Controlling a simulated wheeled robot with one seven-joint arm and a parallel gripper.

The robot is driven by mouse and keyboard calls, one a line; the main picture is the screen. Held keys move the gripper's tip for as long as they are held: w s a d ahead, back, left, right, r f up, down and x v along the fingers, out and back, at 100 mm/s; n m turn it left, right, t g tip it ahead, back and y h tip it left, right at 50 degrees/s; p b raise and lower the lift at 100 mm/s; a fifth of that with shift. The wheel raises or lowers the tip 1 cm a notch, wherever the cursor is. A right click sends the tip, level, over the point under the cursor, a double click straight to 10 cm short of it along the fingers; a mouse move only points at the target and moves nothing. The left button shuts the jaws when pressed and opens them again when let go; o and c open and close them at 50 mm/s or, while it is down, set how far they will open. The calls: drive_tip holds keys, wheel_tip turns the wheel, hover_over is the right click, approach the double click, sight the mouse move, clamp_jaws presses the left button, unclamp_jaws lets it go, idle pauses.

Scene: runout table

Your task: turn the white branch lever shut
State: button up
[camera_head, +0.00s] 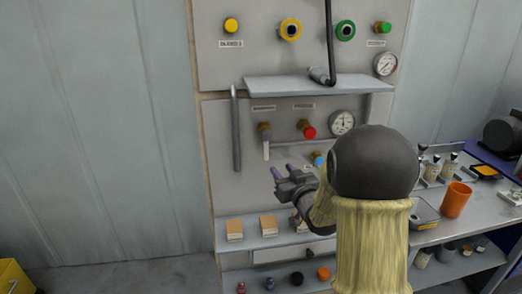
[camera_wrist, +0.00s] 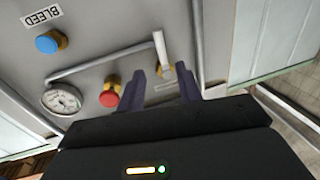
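The white branch lever (camera_head: 266,151) hangs down from a brass valve on the panel in the head view. In the wrist view the lever (camera_wrist: 160,47) lies just beyond and between my fingertips, with its brass valve body (camera_wrist: 166,72) partly seen. My gripper (camera_head: 284,172) is below and slightly right of the lever in the head view. In the wrist view my gripper (camera_wrist: 161,85) has its two dark fingers apart, with nothing held between them. I cannot tell the exact depth gap to the lever.
A red knob (camera_head: 308,131) and gauge (camera_head: 342,122) sit right of the lever; a blue knob (camera_wrist: 47,42) is near the BLEED label. A grey vertical handle (camera_head: 235,128) stands left. A shelf (camera_head: 318,84) juts out above. Small boxes (camera_head: 268,225) rest on the ledge below.

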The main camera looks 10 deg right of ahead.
sight(267, 152)
drive_tip(key=w+p, duration=0.1)
drive_tip(key=w, duration=0.3)
drive_tip(key=w+a+p, duration=0.1)
drive_tip(key=w, duration=0.3)
drive_tip(key=w+a+p, duration=0.1)
drive_tip(key=w+p, duration=0.1)
drive_tip(key=w, duration=0.2)
drive_tip(key=shift+a+r, duration=0.1)
drive_tip(key=shift+a, duration=0.1)
drive_tip(key=shift+w+a, duration=0.2)
drive_tip(key=shift+w, duration=0.45)
